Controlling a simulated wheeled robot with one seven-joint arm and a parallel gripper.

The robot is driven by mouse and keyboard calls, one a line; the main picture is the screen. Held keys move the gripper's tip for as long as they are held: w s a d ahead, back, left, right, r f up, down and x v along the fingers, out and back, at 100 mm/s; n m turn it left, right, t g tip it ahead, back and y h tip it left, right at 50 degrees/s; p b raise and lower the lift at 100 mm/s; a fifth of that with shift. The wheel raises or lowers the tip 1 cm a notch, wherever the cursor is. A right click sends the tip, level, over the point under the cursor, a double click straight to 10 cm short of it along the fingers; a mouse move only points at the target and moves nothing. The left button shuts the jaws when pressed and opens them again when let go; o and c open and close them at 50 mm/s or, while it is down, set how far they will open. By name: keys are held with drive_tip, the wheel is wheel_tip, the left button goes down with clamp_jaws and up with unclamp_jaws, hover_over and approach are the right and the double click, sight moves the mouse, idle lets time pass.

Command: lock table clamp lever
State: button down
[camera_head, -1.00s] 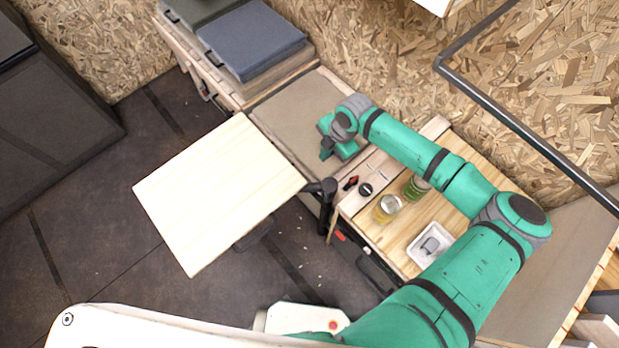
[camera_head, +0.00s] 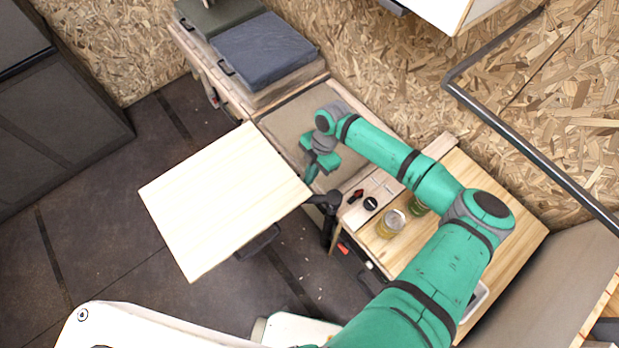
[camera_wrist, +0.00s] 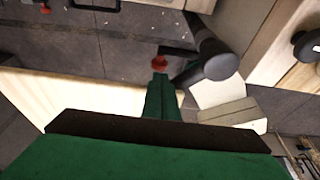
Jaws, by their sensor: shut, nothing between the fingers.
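The pale wooden table top (camera_head: 225,200) is carried at its right corner by a black post with a clamp joint (camera_head: 327,208). In the wrist view the joint is a dark rounded cylinder (camera_wrist: 212,62). A dark lever with a red knob (camera_wrist: 160,63) appears to reach left from it; the lever is too small to make out in the head view. My gripper (camera_head: 311,178) points down just behind the table's right corner. In the wrist view its green fingers (camera_wrist: 160,88) are shut and empty, with tips close to the red knob. I cannot tell whether they touch it.
A wooden counter (camera_head: 450,170) with a black knob (camera_head: 371,203), a small red-and-black handle (camera_head: 356,196) and jars (camera_head: 391,223) stands right of the post. Grey cushions (camera_head: 264,52) lie on a bench behind. Dark floor (camera_head: 110,225) is clear at left.

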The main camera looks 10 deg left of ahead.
drive_tip(key=x, duration=0.8)
drive_tip(key=shift+d, duration=0.1)
